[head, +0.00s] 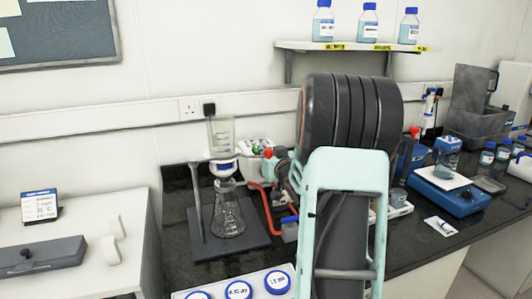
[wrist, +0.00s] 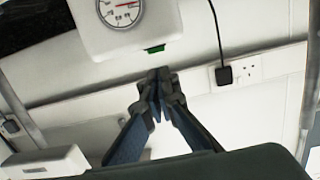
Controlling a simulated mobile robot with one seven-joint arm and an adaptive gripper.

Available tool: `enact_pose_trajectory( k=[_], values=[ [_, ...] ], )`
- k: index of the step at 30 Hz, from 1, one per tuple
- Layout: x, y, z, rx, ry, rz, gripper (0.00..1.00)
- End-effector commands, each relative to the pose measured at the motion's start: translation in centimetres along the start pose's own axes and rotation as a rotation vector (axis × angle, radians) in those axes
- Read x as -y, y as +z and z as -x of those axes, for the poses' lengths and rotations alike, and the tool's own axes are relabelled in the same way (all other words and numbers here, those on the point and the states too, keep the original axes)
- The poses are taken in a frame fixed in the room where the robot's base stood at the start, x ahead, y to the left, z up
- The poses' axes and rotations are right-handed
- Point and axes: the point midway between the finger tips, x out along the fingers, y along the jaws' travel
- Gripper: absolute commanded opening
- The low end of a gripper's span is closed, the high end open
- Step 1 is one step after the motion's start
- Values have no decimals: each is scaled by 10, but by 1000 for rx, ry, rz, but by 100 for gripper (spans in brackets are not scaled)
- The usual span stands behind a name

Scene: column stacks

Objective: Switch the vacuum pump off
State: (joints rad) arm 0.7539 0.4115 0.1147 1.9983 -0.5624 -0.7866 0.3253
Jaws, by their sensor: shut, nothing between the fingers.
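A white housing with a round dial gauge, which looks like the vacuum pump (wrist: 150,32), is at the top of the wrist view. A small lit-looking green switch (wrist: 154,50) sits on its edge. My gripper (wrist: 158,76) is shut and empty, its fingertips close to the green switch in the picture. I cannot tell whether they touch it.
On the dark bench, a conical flask (head: 228,218) stands on a stand base by a red hose (head: 265,208). A white-lidded rack of blue-capped bottles (head: 238,290) is in front. A blue hotplate (head: 450,192) is at right. A wall socket (head: 190,108) is behind.

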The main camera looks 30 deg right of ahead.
Motion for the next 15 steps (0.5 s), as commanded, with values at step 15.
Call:
enact_pose_trajectory(
  k=[15],
  values=[
    [1, 0, -58, 1, 0, 0, 0]
  ],
)
